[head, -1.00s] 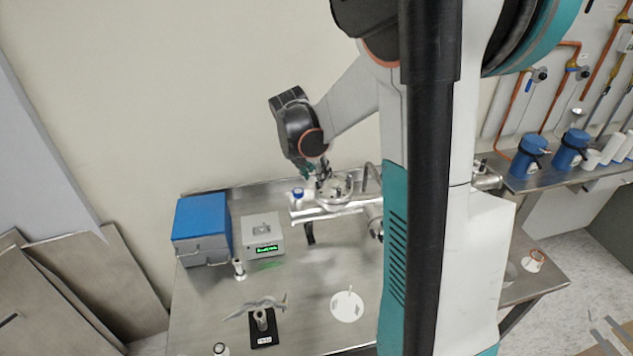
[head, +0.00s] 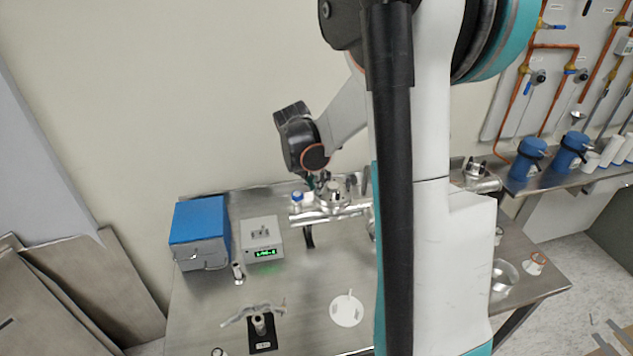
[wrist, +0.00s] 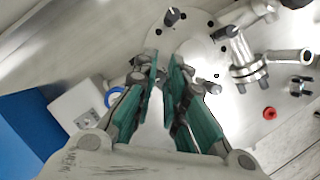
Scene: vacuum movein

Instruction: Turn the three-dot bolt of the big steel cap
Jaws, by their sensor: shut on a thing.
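The big steel cap (wrist: 190,32) is a round bright plate in the wrist view, with several small dark dots on it. It sits on the steel pipework (head: 325,215) at the back of the bench in the head view. One dark bolt (wrist: 172,16) stands at its far edge, and another (wrist: 213,88) is right of my fingers. My gripper (wrist: 165,63) has its teal fingers pointing at the cap, and it also shows over the cap in the head view (head: 318,181). The fingers are shut on a bolt of the cap, mostly hidden between them. I cannot read its dot marking.
A blue box (head: 200,225) and a white controller with green display (head: 262,240) stand left of the pipework. A steel side pipe with clamp (wrist: 247,62) and a red ring (wrist: 269,113) are right of the cap. The front bench holds a white disc (head: 347,311).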

